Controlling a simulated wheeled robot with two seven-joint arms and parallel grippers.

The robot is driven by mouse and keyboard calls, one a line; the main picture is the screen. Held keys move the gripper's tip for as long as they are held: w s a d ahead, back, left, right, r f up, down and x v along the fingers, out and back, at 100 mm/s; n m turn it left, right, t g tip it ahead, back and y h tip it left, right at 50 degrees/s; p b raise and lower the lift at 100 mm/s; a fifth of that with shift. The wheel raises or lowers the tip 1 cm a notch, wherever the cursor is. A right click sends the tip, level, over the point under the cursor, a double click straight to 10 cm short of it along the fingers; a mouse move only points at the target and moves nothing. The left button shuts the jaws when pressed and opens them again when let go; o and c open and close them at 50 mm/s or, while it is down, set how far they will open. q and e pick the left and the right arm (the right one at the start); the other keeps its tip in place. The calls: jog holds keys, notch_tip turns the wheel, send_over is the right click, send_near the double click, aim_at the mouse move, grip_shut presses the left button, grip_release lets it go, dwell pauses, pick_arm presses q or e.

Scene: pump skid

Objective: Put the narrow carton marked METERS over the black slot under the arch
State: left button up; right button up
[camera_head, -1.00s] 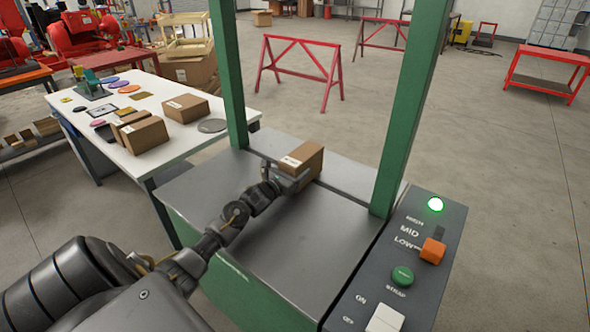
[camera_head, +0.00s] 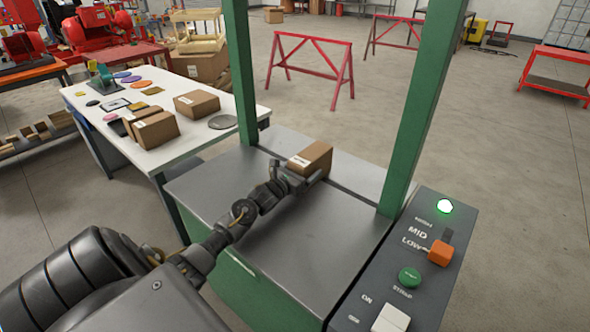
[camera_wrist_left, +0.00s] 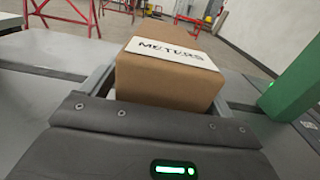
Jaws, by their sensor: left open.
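The narrow carton marked METERS (camera_head: 313,157) sits on the grey machine top under the green arch (camera_head: 408,110). Its white label reads METERS in the left wrist view (camera_wrist_left: 170,53). The black slot (camera_head: 350,197) runs across the top from post to post, and the carton appears to straddle it, hiding the part beneath. My left gripper (camera_head: 298,175) is open at the carton's near end, with a finger along each side of it. Whether the fingers touch the carton is not clear. My right gripper is out of view.
A control panel (camera_head: 405,270) with a lit green lamp stands at the right of the machine top. The white table (camera_head: 190,143) at left holds several other cartons (camera_head: 197,103) and flat discs. The machine top is otherwise bare.

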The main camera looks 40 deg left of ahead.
pick_arm(q)
jog(key=p, duration=0.4)
send_over(282, 201)
jog(key=shift+s, duration=0.45)
jog(key=shift+p, duration=0.3)
